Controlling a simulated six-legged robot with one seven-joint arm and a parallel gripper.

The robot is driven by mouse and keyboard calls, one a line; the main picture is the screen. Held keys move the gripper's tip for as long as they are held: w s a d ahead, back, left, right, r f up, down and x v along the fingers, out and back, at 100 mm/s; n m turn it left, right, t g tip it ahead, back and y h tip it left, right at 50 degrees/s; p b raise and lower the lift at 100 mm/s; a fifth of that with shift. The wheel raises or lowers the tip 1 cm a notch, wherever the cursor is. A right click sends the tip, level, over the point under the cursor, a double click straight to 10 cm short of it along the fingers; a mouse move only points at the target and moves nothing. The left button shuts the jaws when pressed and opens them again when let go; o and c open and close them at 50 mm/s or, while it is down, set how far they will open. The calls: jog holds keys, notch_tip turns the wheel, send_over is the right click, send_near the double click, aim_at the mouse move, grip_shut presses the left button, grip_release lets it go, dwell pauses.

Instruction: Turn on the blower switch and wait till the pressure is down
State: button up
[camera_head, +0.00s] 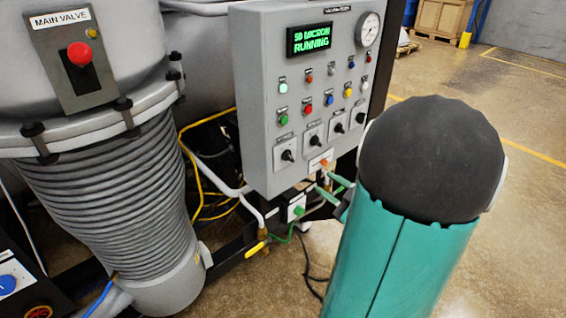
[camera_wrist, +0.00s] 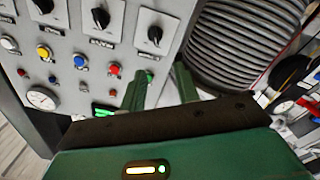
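The grey control panel (camera_head: 255,100) stands in the middle of the head view. Its display (camera_head: 310,38) reads "50 MICRON RUNNING" in green. A round pressure gauge (camera_head: 368,29) is at its top right; I cannot read the needle. A row of black rotary switches (camera_head: 314,140) runs along its lower part; their labels are too small to tell which is the blower. The wrist view shows the panel inverted, with a rotary switch (camera_wrist: 154,35) just beyond my gripper (camera_wrist: 162,80). My gripper's two green fingers are apart, with nothing visible between them. Contact with the panel cannot be told.
A main valve box (camera_head: 80,60) with a red button is on the grey vessel at left, above a ribbed bellows (camera_head: 105,190). Yellow hoses and a yellow-handled valve (camera_head: 254,246) lie below the panel. Open floor (camera_head: 510,110) is at right, with a wooden crate (camera_head: 440,17) behind.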

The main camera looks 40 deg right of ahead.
aim_at(291, 158)
jog(key=w, duration=1.3)
jog(key=shift+w+d+f, duration=0.1)
jog(key=shift+w+d, duration=0.2)
grip_shut()
